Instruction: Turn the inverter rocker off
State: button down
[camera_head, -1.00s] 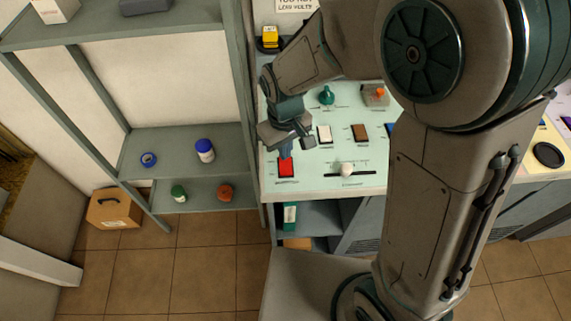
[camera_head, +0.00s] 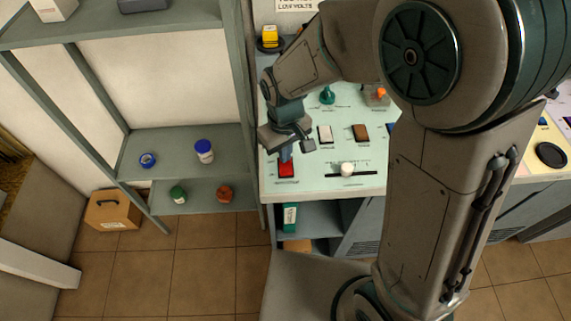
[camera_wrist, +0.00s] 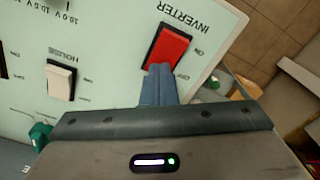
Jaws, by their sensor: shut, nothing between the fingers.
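The inverter rocker is a red switch (camera_wrist: 168,47) in a dark frame on the pale green panel (camera_wrist: 100,30), with INVERTER printed beside it in the wrist view. In the head view the red rocker (camera_head: 287,170) is near the panel's front left corner. My gripper (camera_wrist: 160,72) is shut and empty, its blue-grey fingertips at one end of the rocker, the end near an OFF or ON label I cannot read surely. In the head view my gripper (camera_head: 286,157) points down at the rocker's rear end. I cannot tell whether the tips touch it.
A white slider knob (camera_head: 347,169) sits at the panel's front. A teal knob (camera_head: 327,95) stands behind. Grey shelves (camera_head: 140,150) stand at the left.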

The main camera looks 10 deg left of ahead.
notch_tip(320, 180, up, 7)
jog(key=p, duration=0.5)
dwell(0.7)
jog(key=s+d+r+m+t, duration=0.1)
jog(key=s+d+r+m, duration=0.1)
jog(key=d, duration=0.5)
jog(key=s+d+r+m+t, duration=0.1)
jog(key=s+d+r+m, duration=0.2)
jog(key=d+r, duration=0.3)
jog(key=s+d+r+m+t, duration=0.1)
jog(key=s+d+r+m, duration=0.2)
jog(key=d, duration=0.6)
jog(key=shift+d+r+m+t, duration=0.3)
jog(key=shift+d+r+m, duration=0.1)
jog(key=shift+r, duration=0.1)
jog(key=shift+s, duration=0.2)
